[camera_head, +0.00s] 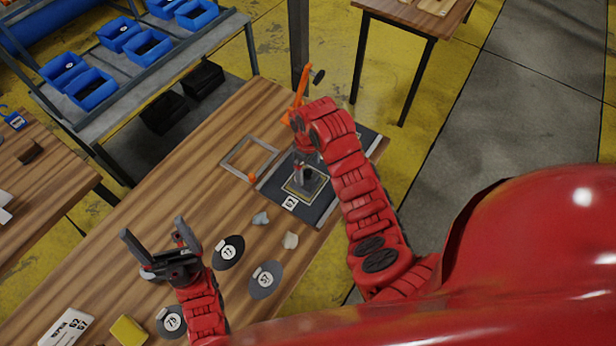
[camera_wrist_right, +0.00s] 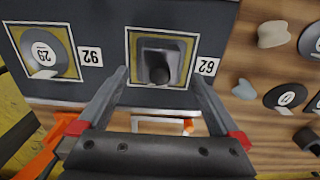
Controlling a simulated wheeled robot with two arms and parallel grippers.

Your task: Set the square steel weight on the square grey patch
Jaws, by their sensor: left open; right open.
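The square steel weight (camera_wrist_right: 152,47), with a dark knob, stands inside a square patch with a pale yellow border (camera_wrist_right: 130,45) on the dark mat. In the head view the weight (camera_head: 307,181) is partly hidden by my right gripper (camera_head: 303,160). In the right wrist view my right gripper (camera_wrist_right: 160,80) is open and empty, its fingers apart on either side of the weight's near part, with no clear contact. My left gripper (camera_head: 153,230) is open and empty above the table, left of the dark discs.
A round weight (camera_wrist_right: 45,55) sits on another bordered patch beside it. A light frame (camera_head: 249,157) lies beyond the mat (camera_head: 325,208). An orange upright clamp (camera_head: 301,85) stands at the table's far edge. Numbered dark discs (camera_head: 265,281), pale stones (camera_head: 290,240) and a yellow block (camera_head: 129,331) lie nearer.

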